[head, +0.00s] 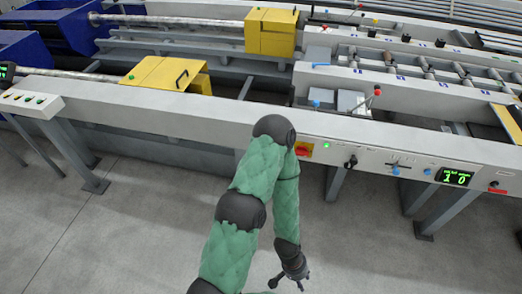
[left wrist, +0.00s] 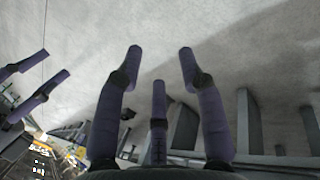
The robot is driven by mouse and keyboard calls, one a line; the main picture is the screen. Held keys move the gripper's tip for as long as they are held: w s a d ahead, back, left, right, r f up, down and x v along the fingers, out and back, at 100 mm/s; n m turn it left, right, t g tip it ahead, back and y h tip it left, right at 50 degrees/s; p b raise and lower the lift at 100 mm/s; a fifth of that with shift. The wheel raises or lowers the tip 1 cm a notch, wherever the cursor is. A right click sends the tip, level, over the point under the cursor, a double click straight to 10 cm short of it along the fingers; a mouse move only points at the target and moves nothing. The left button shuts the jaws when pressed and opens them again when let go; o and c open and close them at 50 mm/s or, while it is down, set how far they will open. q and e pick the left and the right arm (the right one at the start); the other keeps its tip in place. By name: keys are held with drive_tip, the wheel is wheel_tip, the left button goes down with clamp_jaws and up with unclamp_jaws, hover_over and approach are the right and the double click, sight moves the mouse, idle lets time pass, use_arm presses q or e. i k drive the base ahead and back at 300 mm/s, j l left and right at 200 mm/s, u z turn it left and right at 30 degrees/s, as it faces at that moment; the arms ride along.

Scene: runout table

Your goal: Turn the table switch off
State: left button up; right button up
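Which control is the table switch is not labelled legibly. My left gripper (head: 290,283) hangs low in front of the table, below the panel and apart from it. In the left wrist view its fingers (left wrist: 161,52) are spread and empty. Two similar fingers of my right gripper (left wrist: 52,64) show at the left edge there, apart from each other.
Right along the panel are a black knob (head: 351,161), a blue control (head: 395,170) and a lit display (head: 455,177) reading 1 0. A red-knobbed lever (head: 377,91) stands above. Table legs (head: 335,183) stand below. The concrete floor (head: 130,245) in front is clear.

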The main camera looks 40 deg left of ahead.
sight(301, 151)
drive_tip(key=j+u, duration=0.1)
drive_tip(key=u, duration=0.85)
